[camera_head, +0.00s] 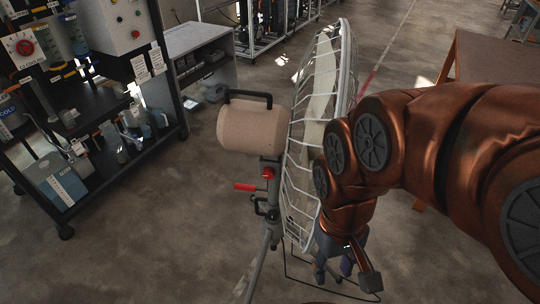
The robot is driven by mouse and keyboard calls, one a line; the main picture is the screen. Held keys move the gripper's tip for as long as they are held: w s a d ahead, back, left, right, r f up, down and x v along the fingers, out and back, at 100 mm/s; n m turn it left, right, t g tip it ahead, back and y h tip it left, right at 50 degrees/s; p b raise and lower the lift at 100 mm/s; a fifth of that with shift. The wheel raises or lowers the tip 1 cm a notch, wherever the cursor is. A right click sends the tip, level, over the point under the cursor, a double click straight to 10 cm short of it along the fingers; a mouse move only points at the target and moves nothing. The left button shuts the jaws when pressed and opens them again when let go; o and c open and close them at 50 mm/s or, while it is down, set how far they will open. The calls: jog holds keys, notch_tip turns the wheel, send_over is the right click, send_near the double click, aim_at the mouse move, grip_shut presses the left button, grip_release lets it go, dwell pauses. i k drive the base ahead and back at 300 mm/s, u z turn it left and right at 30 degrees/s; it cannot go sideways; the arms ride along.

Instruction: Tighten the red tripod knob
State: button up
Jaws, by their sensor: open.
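A grey tripod (254,265) stands upright on the floor, bearing a beige motor housing (250,128) with a black handle and a large white wire fan cage (300,150). A round red knob (268,173) sits on the tripod column just below the housing. A red lever (245,187) sticks out to the left just under it. My gripper (334,274) is open and points down, to the right of and lower in the picture than the knob. Nothing shows between its fingers. The fan cage stands between the knob and my arm in the picture.
A black shelf rack (110,150) with bottles and a control box stands at left. A grey bench (200,55) is behind it. A brown table (490,55) is at far right. A thin black cable (287,272) runs near my gripper. The floor before the tripod is clear.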

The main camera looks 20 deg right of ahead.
aim_at(268, 172)
jog(key=u, duration=1.1)
jog(key=k, duration=0.55)
jog(key=z, duration=0.05)
